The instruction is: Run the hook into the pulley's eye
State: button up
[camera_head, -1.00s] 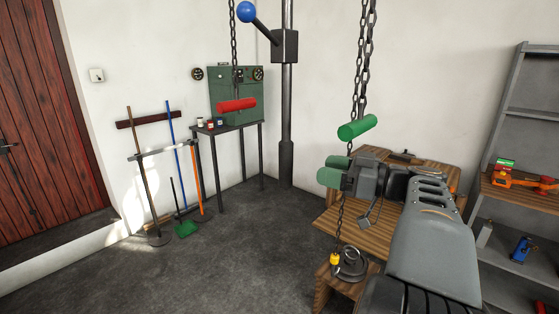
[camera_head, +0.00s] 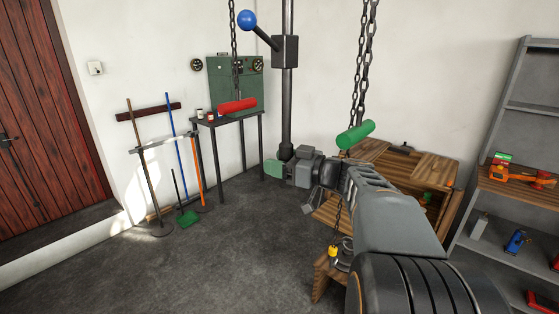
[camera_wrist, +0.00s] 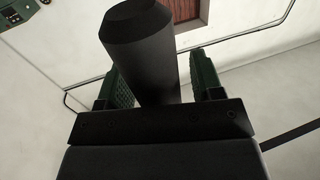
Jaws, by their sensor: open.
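A chain hangs at centre right in the head view, and its lower end shows a small yellow piece (camera_head: 333,252), perhaps part of the hook. Beside it, a dark rounded piece (camera_head: 345,246), which looks like the pulley, is largely hidden by my arm above a low wooden stand (camera_head: 322,274). The hook's tip and the eye cannot be made out. My gripper (camera_head: 274,168) has green fingers and is open, left of the chain and in line with the foot of the dark post. In the wrist view, a dark cylinder (camera_wrist: 145,55) shows between the spread fingers; contact cannot be told.
A green bar (camera_head: 355,135) hangs by the chains just above my arm, and a red bar (camera_head: 237,105) hangs further left. A dark post (camera_head: 287,100) bears a blue-knobbed lever (camera_head: 247,19). Floor at left-centre is open.

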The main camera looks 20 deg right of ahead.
grip_shut()
dwell(0.5)
